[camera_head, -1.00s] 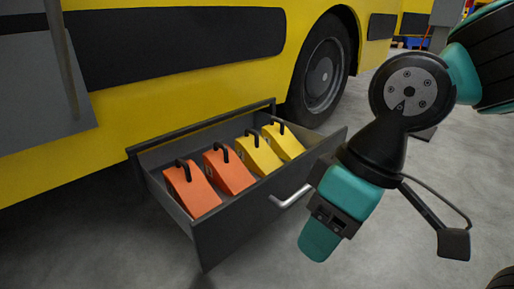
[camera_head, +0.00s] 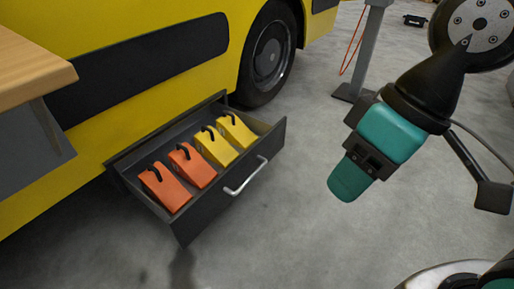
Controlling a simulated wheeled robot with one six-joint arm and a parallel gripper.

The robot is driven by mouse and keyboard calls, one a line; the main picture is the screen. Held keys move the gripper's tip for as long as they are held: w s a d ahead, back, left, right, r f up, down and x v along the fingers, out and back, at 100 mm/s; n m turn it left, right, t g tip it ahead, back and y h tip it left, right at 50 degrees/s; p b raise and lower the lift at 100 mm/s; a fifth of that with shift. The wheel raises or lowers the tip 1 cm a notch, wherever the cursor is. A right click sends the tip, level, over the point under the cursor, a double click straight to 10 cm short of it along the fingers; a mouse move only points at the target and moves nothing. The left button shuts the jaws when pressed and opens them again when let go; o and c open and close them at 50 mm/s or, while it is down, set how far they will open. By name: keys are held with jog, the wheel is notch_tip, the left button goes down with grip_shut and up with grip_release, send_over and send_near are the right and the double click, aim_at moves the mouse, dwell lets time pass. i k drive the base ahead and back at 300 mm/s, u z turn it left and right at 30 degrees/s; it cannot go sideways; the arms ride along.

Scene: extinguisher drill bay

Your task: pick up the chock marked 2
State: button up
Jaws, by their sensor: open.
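An open dark grey drawer (camera_head: 214,207) with a silver handle (camera_head: 246,177) holds a row of wedge chocks with black loop handles. Two are orange, the left one (camera_head: 168,190) and the right one (camera_head: 197,170). Two are yellow, the nearer one (camera_head: 218,151) and the far one (camera_head: 239,133). Their markings are too small to read, so I cannot tell which is marked 2. My gripper (camera_head: 346,183), teal and black, is open and empty, in the air to the right of the drawer, apart from it. Its far finger is hidden.
A yellow vehicle with a black wheel (camera_head: 269,56) stands behind the drawer. A wooden tabletop (camera_head: 30,68) juts in at upper left. A grey post (camera_head: 366,45) with an orange cable stands at the back.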

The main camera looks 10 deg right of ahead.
aim_at(209, 142)
jog(key=z, duration=0.75)
jog(key=k, duration=1)
jog(key=z, duration=0.7)
jog(key=i, duration=1.45)
jog(key=u, duration=0.45)
jog(key=i, duration=1.4)
jog(key=u, duration=1.4)
jog(key=i, duration=0.85)
jog(key=u, duration=1.4)
jog(key=i, duration=0.3)
jog(key=u, duration=0.15)
